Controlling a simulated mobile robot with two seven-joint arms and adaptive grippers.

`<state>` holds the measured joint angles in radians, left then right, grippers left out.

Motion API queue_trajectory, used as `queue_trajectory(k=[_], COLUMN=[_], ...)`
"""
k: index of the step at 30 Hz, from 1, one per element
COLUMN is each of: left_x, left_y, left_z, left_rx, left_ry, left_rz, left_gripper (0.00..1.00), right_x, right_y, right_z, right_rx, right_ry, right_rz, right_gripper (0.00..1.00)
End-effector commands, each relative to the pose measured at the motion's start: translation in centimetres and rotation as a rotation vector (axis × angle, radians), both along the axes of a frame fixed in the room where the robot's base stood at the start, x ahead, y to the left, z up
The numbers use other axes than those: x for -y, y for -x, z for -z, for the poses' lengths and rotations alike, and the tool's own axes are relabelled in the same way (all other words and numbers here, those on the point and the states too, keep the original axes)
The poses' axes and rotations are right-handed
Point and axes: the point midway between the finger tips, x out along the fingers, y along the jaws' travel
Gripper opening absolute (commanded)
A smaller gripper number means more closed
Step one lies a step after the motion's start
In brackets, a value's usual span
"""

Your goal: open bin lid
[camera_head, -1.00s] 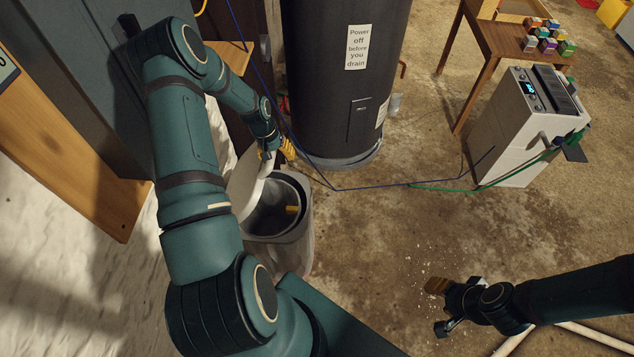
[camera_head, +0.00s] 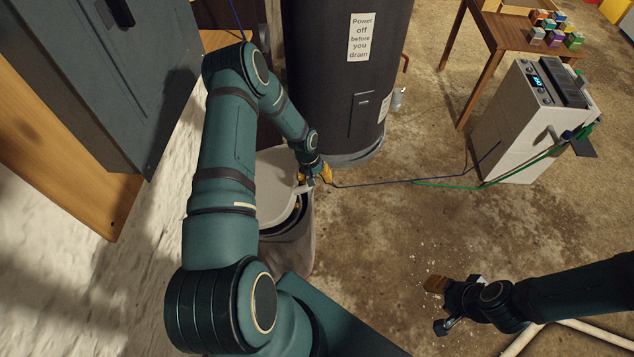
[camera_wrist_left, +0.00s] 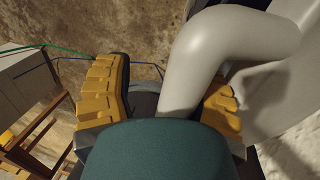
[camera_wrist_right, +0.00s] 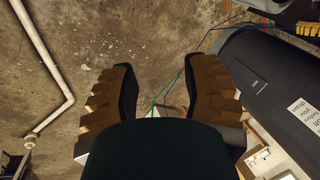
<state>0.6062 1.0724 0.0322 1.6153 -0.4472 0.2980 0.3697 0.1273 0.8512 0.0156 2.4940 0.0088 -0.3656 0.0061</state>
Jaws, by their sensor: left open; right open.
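The grey bin (camera_head: 298,255) stands at lower centre in the head view, partly hidden behind my left arm. Its pale lid (camera_head: 275,182) is tilted and covers most of the mouth, leaving a dark gap at the near side. My left gripper (camera_head: 322,176) is at the lid's right edge. In the left wrist view, a smooth pale curved part, apparently the lid's handle (camera_wrist_left: 215,45), passes between the open yellow fingers of my left gripper (camera_wrist_left: 160,95). Whether they touch it is unclear. My right gripper (camera_head: 438,306) is open and empty above the floor; it also shows in the right wrist view (camera_wrist_right: 160,95).
A black tank (camera_head: 340,90) stands just behind the bin. A grey cabinet (camera_head: 115,70) is at left. A white machine (camera_head: 520,125) with blue and green cables stands at right, near a wooden table (camera_head: 497,32). The middle floor is clear apart from the cables.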

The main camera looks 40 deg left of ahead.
Motion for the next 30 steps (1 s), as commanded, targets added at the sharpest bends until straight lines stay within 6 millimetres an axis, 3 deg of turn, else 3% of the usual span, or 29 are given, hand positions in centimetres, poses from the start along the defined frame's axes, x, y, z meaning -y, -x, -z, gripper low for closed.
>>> queue_trajectory(k=[9,20,27,30], left_x=[1.3,1.2,1.2,1.1], left_y=[-0.4,-0.4,-0.4,-0.3], left_z=[2.0,2.0,2.0,1.1], left_rx=[-0.027,-0.029,-0.029,-0.029], left_ry=[-0.048,-0.052,-0.052,-0.052], left_rz=[0.002,0.0,0.0,0.0], left_gripper=[0.55,0.55,0.55,0.55], right_x=[0.0,0.0,-0.2,-0.2], right_y=[0.0,0.0,1.2,1.2], right_z=[0.8,0.7,0.7,0.1], right_rx=[0.0,-0.001,-0.026,-0.025], right_ry=[0.0,0.0,-0.006,-0.006], right_rz=[0.0,0.0,-0.024,-0.023], right_gripper=[0.47,0.47,0.47,0.47])
